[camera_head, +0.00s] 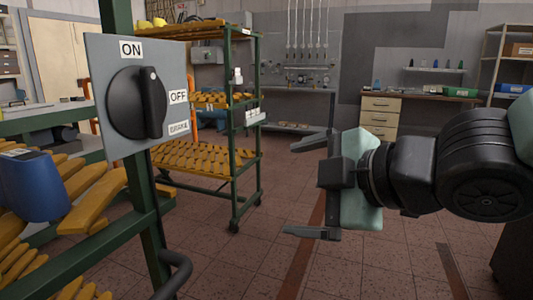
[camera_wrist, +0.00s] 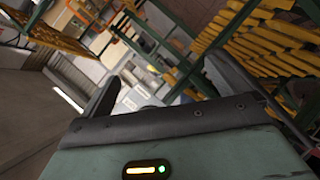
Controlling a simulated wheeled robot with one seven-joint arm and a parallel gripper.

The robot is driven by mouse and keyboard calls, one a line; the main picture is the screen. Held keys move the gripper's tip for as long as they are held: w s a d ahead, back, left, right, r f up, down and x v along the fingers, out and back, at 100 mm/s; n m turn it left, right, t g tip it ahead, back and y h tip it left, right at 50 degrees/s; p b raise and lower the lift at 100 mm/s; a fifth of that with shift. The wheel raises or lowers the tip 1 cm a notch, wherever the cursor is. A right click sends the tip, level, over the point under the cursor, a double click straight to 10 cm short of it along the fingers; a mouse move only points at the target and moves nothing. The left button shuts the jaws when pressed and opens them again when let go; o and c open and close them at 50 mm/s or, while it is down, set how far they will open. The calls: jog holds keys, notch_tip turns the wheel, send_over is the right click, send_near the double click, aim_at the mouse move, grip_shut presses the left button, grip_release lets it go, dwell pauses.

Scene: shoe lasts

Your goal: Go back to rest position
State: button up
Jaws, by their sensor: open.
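My gripper (camera_head: 297,189) is in the middle of the head view, pointing left, with its two fingers spread wide apart and nothing between them. In the wrist view, my gripper (camera_wrist: 158,85) also shows open and empty, with one finger on each side. A grey panel with a black rotary switch (camera_head: 139,102) stands left of the gripper in the head view, fixed to a green post. The switch carries the labels ON and OFF. A clear gap separates the fingers from the panel.
A green-framed rack (camera_head: 261,130) with yellow shoe lasts stands behind the gripper to the left. A blue container (camera_head: 35,187) sits among lasts at the far left. A desk with drawers (camera_head: 380,117) stands at the back. The tiled floor (camera_head: 225,255) around the gripper is clear.

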jog(key=s+d+f+m+g+h, duration=0.4)
jog(key=s+f+m, duration=0.2)
jog(key=s+f, duration=0.15)
jog(key=s+d+f+m+g+h, duration=0.4)
jog(key=s+f+m+g, duration=0.15)
jog(key=f, duration=0.35)
notch_tip(320, 180, up, 19)
jog(key=s+m+p, duration=0.1)
jog(key=s+p, duration=0.1)
jog(key=p, duration=1.6)
jog(key=shift+s+d+f+h+p, duration=0.15)
jog(key=shift+d+f+h+p, duration=0.1)
jog(key=shift+h+p, duration=0.1)
jog(key=shift+m, duration=0.25)
